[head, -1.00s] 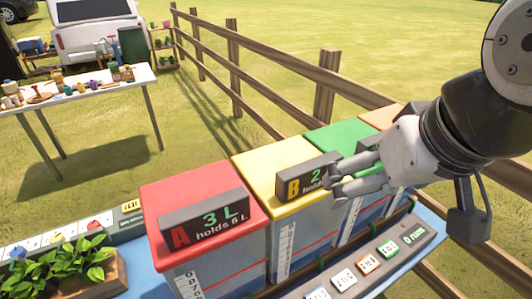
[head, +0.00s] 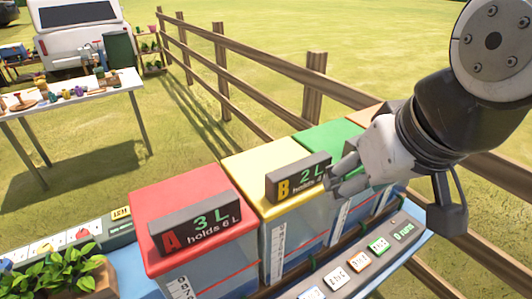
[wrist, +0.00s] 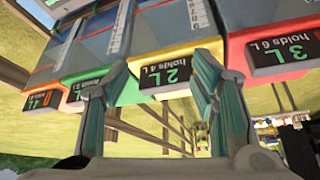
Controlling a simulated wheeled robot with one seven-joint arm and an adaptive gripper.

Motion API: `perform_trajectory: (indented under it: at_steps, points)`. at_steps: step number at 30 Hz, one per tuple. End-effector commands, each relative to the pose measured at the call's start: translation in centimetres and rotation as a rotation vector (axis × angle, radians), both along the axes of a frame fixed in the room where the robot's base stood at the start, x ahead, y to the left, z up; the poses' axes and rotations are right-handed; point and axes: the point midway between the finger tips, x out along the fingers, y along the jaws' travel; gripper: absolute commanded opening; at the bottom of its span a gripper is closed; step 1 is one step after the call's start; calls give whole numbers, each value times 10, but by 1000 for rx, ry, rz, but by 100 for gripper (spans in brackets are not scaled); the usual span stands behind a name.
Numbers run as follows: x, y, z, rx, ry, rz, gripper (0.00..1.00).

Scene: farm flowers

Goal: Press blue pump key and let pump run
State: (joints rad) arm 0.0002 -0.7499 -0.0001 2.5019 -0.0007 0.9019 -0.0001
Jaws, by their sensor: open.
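A grey key panel (head: 402,234) runs along the front of the tanks, with several small keys in a row and a green display at its right end. The leftmost key (head: 311,293), at the bottom edge of the head view, looks blue-bordered; its lettering is too small to read. My gripper (head: 343,182) is open and empty, in front of the yellow and green tanks, above and apart from the panel. In the wrist view both fingers (wrist: 150,100) are spread, with the tanks upside down behind them. The key panel cannot be made out there.
Red tank A (head: 190,192) reads 3 L, holds 6 L; yellow tank B (head: 262,172) reads 2 L. A green tank (head: 340,138) and an orange one follow. A plant box (head: 95,285) stands front left. A wooden fence (head: 316,85) runs behind.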

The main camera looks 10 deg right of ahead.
Motion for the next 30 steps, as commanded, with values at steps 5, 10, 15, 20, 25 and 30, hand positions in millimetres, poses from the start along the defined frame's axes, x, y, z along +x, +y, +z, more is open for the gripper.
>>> perform_trajectory:
  at_steps: [5,10,15,20,25,30]
  points:
    - [0,0,0,0,0,0,5]
    - [0,0,0,0,0,0,0]
    - [0,0,0,0,0,0,0]
    - [0,0,0,0,0,0,0]
    - [0,0,0,0,0,0,0]
    - [0,0,0,0,0,0,0]
